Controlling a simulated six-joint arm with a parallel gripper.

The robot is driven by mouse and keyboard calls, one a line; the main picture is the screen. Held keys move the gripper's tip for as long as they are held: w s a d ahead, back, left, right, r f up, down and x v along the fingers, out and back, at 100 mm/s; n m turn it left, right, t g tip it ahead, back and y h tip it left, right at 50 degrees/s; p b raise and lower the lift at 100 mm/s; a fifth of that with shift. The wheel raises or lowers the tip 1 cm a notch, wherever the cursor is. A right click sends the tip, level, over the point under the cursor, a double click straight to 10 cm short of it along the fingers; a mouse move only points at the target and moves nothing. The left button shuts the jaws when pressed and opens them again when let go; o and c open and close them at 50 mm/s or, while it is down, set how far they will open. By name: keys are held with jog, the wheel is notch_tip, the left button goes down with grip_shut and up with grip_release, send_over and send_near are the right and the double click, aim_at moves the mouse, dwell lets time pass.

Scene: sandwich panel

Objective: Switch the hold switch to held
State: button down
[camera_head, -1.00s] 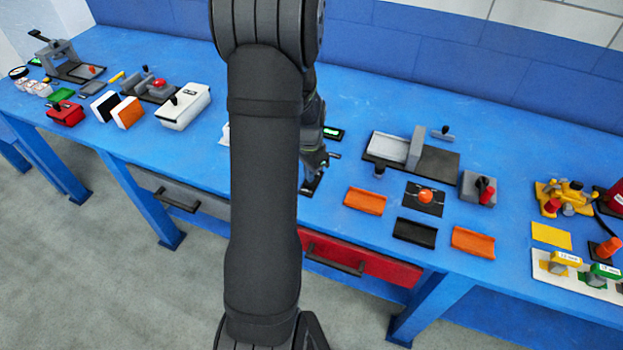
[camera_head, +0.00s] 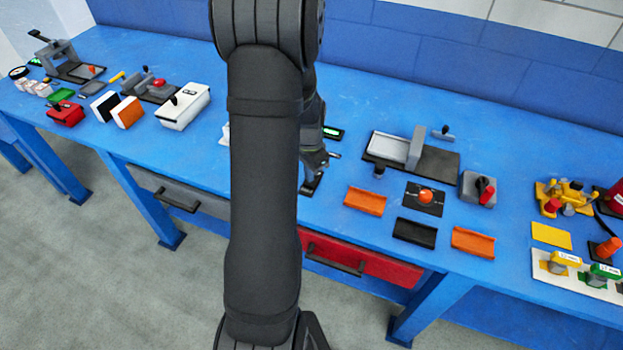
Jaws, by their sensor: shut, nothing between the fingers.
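My gripper (camera_head: 317,163) shows just right of my dark forearm, low over the middle of the blue table, with its fingers shut and empty. Directly below it is a small black base (camera_head: 309,187) on the table, partly covered by the gripper and arm. This may be the hold switch, but its label and lever position are too small and hidden to read. The fingertips look very close to it; I cannot tell if they touch.
A green-lit display (camera_head: 333,132) lies behind the gripper. To the right are a grey slide fixture (camera_head: 408,150), an orange tray (camera_head: 365,201), an orange knob on a black plate (camera_head: 425,196) and a grey box with a red lever (camera_head: 478,188). A white box (camera_head: 185,107) stands left.

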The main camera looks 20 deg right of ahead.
jog(key=shift+f, duration=0.95)
dwell(0.3)
jog(key=shift+r, duration=3.5)
